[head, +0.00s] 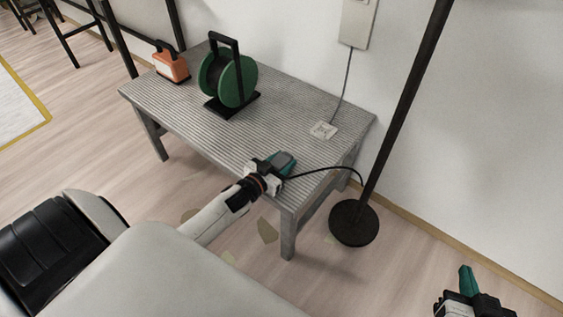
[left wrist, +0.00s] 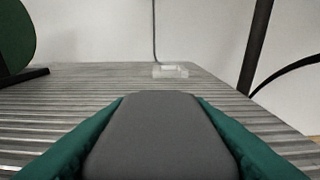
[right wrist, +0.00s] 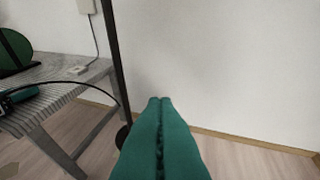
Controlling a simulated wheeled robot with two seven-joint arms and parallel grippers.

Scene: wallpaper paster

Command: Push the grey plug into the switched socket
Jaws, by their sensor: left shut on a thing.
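The grey plug (left wrist: 160,135) is held between the green fingers of my left gripper (head: 283,163), low over the near right part of the ribbed table. A black cord runs from it to the right, towards the lamp pole. The white socket (head: 323,130) lies on the table towards its back right edge, with a cord rising to a wall box. In the left wrist view the socket (left wrist: 171,71) is ahead of the plug, slightly right, with a gap between them. My right gripper (right wrist: 160,103) has its green fingers together, empty, off to the right of the table.
The grey ribbed table (head: 180,105) also bears a green cable reel (head: 240,83) and an orange box (head: 171,66). A dark lamp pole (head: 410,85) on a round base (head: 354,222) stands right of the table. The tabletop between plug and socket is clear.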

